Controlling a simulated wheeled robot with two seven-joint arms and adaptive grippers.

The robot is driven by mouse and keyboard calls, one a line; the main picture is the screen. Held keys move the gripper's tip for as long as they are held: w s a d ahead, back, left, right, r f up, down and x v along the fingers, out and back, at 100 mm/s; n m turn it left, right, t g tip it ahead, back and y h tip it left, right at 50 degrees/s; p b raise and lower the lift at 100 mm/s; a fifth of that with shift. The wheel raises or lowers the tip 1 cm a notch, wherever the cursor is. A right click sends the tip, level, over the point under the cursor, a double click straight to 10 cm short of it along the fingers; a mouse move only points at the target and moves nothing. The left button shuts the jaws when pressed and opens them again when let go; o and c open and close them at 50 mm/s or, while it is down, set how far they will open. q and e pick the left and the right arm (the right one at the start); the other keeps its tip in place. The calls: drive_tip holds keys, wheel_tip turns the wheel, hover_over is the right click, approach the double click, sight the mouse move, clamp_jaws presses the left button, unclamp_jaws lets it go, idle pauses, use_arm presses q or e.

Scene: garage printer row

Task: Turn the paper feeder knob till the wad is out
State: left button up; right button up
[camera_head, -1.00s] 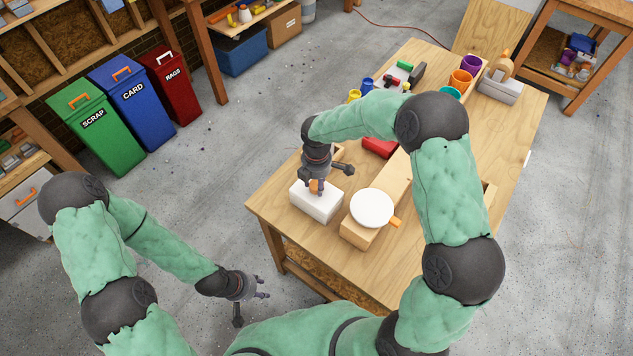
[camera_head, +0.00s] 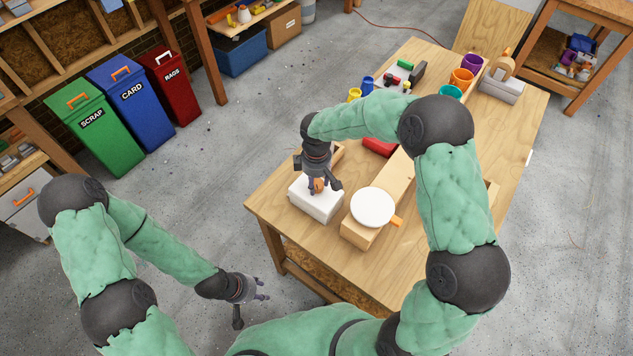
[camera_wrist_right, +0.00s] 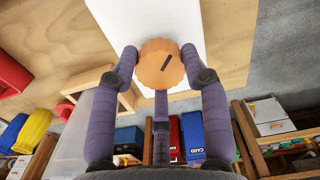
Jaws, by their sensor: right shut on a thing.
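The paper feeder is a white box (camera_head: 316,205) near the table's front left corner. Its knob is an orange, scalloped disc with a dark mark line, clear in the right wrist view (camera_wrist_right: 160,65). My right gripper (camera_head: 317,184) reaches down over the white box and is shut on the knob, with fingers at both sides of it in the right wrist view (camera_wrist_right: 160,70). The mark points up and to the right there. No paper wad can be made out. My left gripper (camera_head: 255,292) hangs empty off the table's front left side, its fingers apart.
Right of the feeder stands a wooden block with a round white disc (camera_head: 372,207) and an orange tab. A red object (camera_head: 380,147), colored cups (camera_head: 461,79) and a grey-white device (camera_head: 502,88) stand farther back. The table's right front is clear.

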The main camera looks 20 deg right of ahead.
drive_tip(key=m+b, duration=0.1)
drive_tip(key=m, duration=0.3)
drive_tip(key=shift+a+f+m, duration=0.1)
drive_tip(key=shift+f+m, duration=0.05)
drive_tip(key=shift+m, duration=0.15)
drive_tip(key=m+b, duration=0.1)
drive_tip(key=m, duration=0.3)
drive_tip(key=shift+m, duration=0.3)
drive_tip(key=m+b, duration=0.1)
drive_tip(key=m, duration=0.3)
drive_tip(key=shift+m, duration=0.3)
drive_tip(key=shift+m+b, duration=0.6)
drive_tip(key=shift+m, duration=1.2)
drive_tip(key=o, duration=1.2)
drive_tip(key=shift+c, duration=0.2)
